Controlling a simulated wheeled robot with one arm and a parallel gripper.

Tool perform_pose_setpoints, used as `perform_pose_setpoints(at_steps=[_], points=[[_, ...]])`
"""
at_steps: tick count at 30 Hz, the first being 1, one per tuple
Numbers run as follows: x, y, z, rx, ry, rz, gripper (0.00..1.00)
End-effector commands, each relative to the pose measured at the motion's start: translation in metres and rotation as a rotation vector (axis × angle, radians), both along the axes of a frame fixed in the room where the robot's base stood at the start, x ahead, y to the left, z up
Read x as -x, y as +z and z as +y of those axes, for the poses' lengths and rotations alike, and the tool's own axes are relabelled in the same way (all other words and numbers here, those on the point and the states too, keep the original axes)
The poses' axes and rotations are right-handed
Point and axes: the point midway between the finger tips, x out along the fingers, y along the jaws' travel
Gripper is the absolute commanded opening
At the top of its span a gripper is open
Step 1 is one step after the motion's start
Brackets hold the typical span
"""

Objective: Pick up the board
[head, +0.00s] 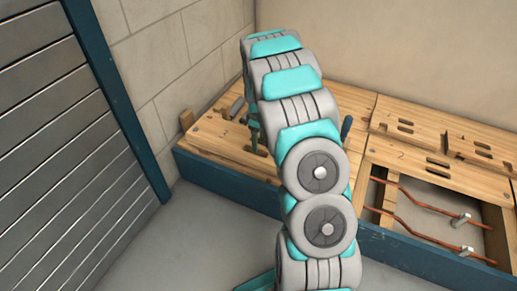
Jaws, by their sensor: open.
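Several light wooden boards with slots lie on a low platform with a blue front. The left board (213,139) is partly covered by my arm. Another board (400,157), marked with what looks like a 2, lies to the right of my arm. Smaller slotted pieces lie behind it, one at the back (408,117) and one at the right (487,143). I cannot tell which board is meant. My gripper (256,139) points down over the left board, mostly hidden behind my arm. Its jaws are open; whether they touch the board is hidden.
An open bay at the right holds copper pipes (423,205) and pale metal clips (460,219). A grey piece (236,108) and a wooden block (186,119) are at the left. A slatted metal shutter (65,160) stands at left. The grey floor (195,230) before the platform is clear.

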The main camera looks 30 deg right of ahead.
Motion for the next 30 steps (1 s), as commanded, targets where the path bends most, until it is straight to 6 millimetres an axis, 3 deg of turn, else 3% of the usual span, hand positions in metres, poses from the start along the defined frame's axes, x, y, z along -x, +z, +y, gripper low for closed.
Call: perform_pose_setpoints(at_steps=[3, 10, 27, 30], points=[[0.0013, -0.0157, 0.0009, -0.001, 0.0, 0.005, 0.62], [0.0003, -0.0171, 0.0009, -0.001, 0.001, 0.002, 0.62], [0.0001, -0.0168, 0.0008, -0.001, 0.001, 0.001, 0.0], [0.0, -0.0167, 0.0007, -0.001, 0.001, 0.001, 0.0]])
